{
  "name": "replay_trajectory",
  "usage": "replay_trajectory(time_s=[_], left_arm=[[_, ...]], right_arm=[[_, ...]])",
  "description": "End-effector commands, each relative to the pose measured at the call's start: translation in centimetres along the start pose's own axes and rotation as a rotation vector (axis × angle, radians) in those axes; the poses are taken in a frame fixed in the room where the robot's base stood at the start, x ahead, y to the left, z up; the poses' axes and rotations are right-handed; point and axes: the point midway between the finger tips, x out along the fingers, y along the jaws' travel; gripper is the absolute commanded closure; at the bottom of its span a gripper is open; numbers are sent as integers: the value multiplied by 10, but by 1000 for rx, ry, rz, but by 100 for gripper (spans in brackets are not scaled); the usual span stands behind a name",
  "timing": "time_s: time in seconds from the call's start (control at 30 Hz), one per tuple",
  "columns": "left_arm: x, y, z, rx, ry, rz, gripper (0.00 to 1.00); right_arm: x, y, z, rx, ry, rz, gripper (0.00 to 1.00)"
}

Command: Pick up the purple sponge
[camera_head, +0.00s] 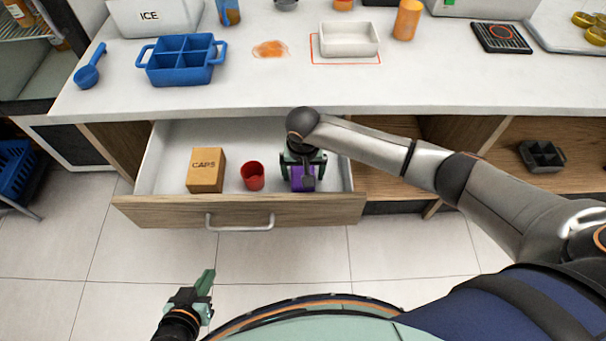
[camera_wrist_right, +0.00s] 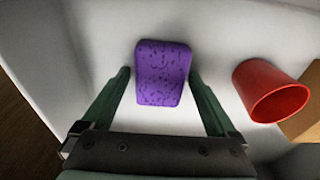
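The purple sponge (camera_head: 302,178) lies in the open drawer, at the right end, partly hidden by my right gripper in the head view. In the right wrist view the sponge (camera_wrist_right: 162,73) lies between the two fingers of my right gripper (camera_wrist_right: 160,80), with a gap on each side. The right gripper (camera_head: 302,172) is open and reaches down into the drawer over the sponge. My left gripper (camera_head: 206,282) is low in front of the drawer, away from the sponge; its finger opening cannot be made out.
The drawer (camera_head: 160,208) also holds a red cup (camera_head: 253,176), left of the sponge, and a brown CAPS box (camera_head: 206,170). The red cup (camera_wrist_right: 271,91) is close to the right gripper. The drawer's right wall is close too. The counter (camera_head: 220,98) overhangs behind.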

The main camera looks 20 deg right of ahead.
Motion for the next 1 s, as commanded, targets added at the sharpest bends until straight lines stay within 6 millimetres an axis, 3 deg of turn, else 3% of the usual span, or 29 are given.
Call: replay_trajectory(time_s=[0.07, 0.6, 0.93, 1.0], left_arm=[[0, 0, 0, 0, 0, 0, 100], [2, -2, -4, 3, 8, -2, 100], [7, -2, -1, 3, 12, -2, 100], [6, -2, -2, 4, 12, -2, 100]], right_arm=[[0, 0, 0, 0, 0, 0, 17], [0, 0, 0, 0, 0, 0, 78], [-1, 0, -1, 0, 2, -1, 78], [-12, -1, -2, -1, 4, -3, 78]])
